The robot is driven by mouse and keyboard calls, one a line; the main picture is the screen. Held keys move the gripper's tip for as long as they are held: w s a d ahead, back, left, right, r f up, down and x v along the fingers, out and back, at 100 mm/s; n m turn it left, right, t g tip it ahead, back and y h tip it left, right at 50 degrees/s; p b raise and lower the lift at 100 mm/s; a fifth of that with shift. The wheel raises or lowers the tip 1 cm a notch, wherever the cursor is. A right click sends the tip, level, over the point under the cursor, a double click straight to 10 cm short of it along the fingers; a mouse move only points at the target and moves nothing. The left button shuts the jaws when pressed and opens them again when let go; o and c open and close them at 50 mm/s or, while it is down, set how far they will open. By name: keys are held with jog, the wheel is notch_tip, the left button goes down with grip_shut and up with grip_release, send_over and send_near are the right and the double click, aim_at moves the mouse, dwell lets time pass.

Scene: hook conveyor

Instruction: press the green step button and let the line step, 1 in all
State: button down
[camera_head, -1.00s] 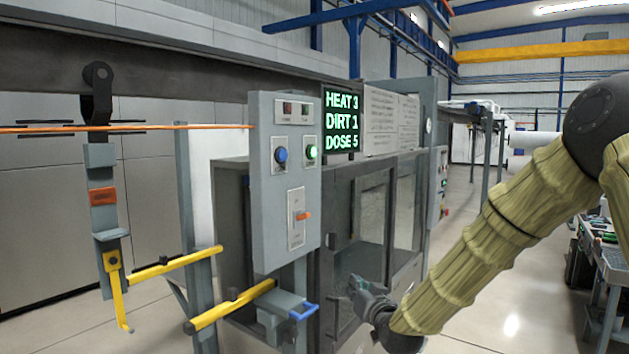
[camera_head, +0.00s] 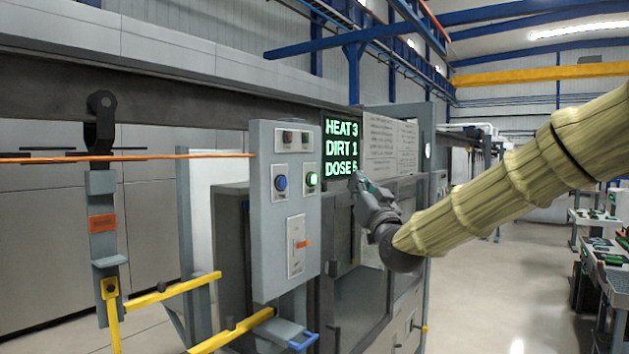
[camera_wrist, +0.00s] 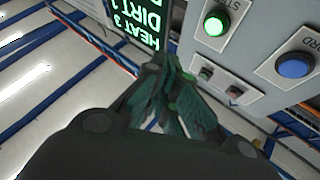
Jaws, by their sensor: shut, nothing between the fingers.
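The green step button (camera_head: 312,179) is lit on the grey control panel (camera_head: 266,232), to the right of a blue button (camera_head: 281,183). In the wrist view the green button (camera_wrist: 216,23) shows at the top, with the blue button (camera_wrist: 294,65) at the right. My gripper (camera_head: 357,178) is shut and empty, to the right of the panel at about the green button's height. In the wrist view the fingertips (camera_wrist: 158,68) are apart from the button, which is above and to the right of them.
A display (camera_head: 341,147) reads HEAT 3, DIRT 1, DOSE 5. An orange switch (camera_head: 304,243) sits lower on the panel. A hanger with an orange tag (camera_head: 102,222) hangs from the rail at left. Yellow bars (camera_head: 170,291) stand in front of it.

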aim_at(313, 179)
jog(key=shift+s+r, duration=0.1)
jog(key=shift+r, duration=0.55)
jog(key=w+a+p, duration=0.2)
jog(key=w+a, duration=0.3)
jog(key=a, duration=0.2)
dwell(0.3)
jog(key=shift+w+a+f, duration=0.1)
jog(key=shift+w+a, duration=0.05)
jog(key=shift+a, duration=0.05)
dwell(1.3)
jog(key=shift+w+a+b, duration=0.2)
jog(key=shift+a+b, duration=0.05)
jog(key=shift+b, duration=0.1)
